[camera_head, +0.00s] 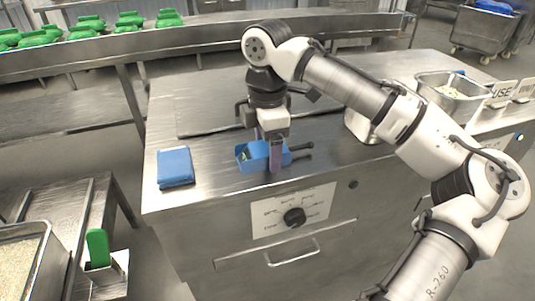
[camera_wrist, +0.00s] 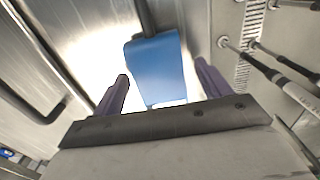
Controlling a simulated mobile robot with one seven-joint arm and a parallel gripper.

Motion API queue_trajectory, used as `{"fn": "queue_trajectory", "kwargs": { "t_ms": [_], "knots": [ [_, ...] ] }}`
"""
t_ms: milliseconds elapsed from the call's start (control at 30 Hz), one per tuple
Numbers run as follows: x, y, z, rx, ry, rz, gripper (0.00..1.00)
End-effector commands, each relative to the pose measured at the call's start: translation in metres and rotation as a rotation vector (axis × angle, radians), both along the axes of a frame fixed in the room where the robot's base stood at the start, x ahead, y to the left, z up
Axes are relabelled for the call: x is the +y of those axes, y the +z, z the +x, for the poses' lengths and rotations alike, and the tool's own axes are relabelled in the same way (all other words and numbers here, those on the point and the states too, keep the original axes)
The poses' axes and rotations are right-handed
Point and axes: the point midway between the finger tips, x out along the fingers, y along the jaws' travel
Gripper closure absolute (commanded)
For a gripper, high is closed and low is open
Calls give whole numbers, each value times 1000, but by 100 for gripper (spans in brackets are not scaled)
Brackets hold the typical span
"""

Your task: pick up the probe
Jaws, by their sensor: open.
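My gripper (camera_head: 267,153) points down over the counter, its two purple fingers apart at a small blue open-topped holder (camera_head: 246,162). In the wrist view my gripper (camera_wrist: 161,76) is open, with a blue block-like piece (camera_wrist: 157,70) between and beyond the fingers. A dark rod (camera_wrist: 147,18) runs up from that piece. Thin dark rods (camera_head: 301,147) stick out to the right of the holder in the head view. I cannot tell for certain which of these parts is the probe. Contact between fingers and blue piece is unclear.
A folded blue cloth (camera_head: 175,167) lies left on the counter (camera_head: 215,185). A metal pan (camera_head: 455,98) stands at the back right. A green-handled tool (camera_head: 97,247) stands in a metal holder at lower left. Rods (camera_wrist: 285,75) lie right in the wrist view.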

Motion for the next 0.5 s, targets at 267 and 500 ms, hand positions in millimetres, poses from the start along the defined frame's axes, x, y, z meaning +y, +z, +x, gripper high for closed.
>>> {"fn": "queue_trajectory", "kwargs": {
  "t_ms": [267,500],
  "knots": [
    [0,-8,0,-1,0,0,24],
    [0,-8,0,-1,0,1,48]
  ]
}}
